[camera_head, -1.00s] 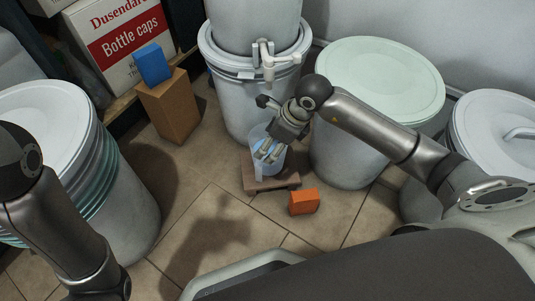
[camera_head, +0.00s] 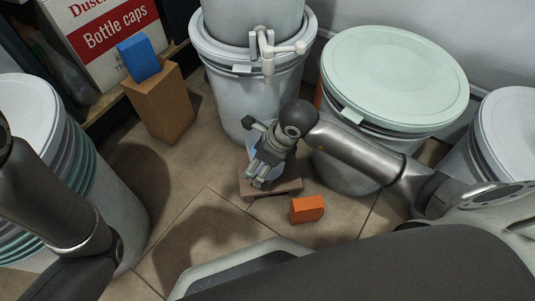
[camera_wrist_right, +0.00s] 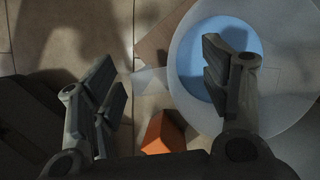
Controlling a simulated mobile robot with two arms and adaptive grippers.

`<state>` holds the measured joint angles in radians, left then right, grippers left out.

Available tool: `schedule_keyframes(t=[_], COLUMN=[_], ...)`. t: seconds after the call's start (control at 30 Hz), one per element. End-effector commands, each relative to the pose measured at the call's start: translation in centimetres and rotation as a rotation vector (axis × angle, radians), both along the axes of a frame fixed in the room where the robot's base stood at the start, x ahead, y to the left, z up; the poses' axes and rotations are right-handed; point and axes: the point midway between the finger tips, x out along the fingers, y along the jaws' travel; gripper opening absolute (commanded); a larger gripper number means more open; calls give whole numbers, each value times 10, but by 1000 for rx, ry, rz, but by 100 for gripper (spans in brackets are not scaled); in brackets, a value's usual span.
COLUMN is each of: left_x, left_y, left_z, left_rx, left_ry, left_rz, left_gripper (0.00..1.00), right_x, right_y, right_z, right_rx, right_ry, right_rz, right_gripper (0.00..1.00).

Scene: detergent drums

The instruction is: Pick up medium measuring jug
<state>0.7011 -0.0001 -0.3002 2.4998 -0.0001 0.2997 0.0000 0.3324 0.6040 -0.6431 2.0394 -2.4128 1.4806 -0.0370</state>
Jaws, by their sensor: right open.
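The measuring jug (camera_wrist_right: 187,72) is translucent, with blue liquid inside. It stands upright on a low brown block (camera_head: 290,188) below the tap of the middle drum. In the head view my right gripper (camera_head: 262,176) is over the jug and hides most of it. In the right wrist view the right gripper (camera_wrist_right: 163,78) is open. One finger overlaps the jug's mouth and the other is outside it, to the left. A pale pointed part of the jug, spout or handle, lies between them. Contact cannot be told. My left arm shows at the left edge; its gripper is out of frame.
The white drum (camera_head: 225,90) with a tap (camera_head: 267,52) stands just behind. A drum with a pale green lid (camera_head: 395,75) stands close to the right. An orange block (camera_head: 307,209) lies in front of the brown block. Floor tiles are clear to the front left.

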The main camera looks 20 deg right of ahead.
Motion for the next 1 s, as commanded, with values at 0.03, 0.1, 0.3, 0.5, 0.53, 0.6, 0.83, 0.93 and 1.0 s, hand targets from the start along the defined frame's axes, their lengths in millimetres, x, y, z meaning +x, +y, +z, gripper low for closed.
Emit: schedule_keyframes(t=[0.03, 0.1, 0.3, 0.5, 0.53, 0.6, 0.83, 0.93, 1.0], left_x=[0, 0, -1, -1, -1, -1, -1, 0, -1], left_y=[0, 0, 0, 0, 0, 0, 0, 0, 0], left_z=[0, 0, 0, 0, 0, 0, 0, 0, 1], left_rx=[0, 0, 1, 0, 0, 0, 1, 1, 1], left_ry=[0, -1, -1, -2, -2, -2, -1, -1, -1], left_rz=[0, 0, 0, 0, 0, 0, 0, 0, 0], left_gripper=[44, 44, 44, 44, 44, 44, 44, 44, 44], right_x=[0, 0, 0, 0, 0, 0, 0, 0, 2], right_y=[0, 0, 0, 0, 0, 0, 0, 0, 0], right_z=[0, 1, 1, 1, 1, 1, 1, 1, 3], right_rx=[0, 0, 0, 1, 1, 1, 1, 1, 2], right_ry=[0, 0, 0, -1, -1, -1, -1, -1, -7], right_rz=[0, 0, 0, 0, 0, 0, 0, 0, 1], right_gripper=[70, 70, 55, 29, 25, 16, 0, 0, 0])
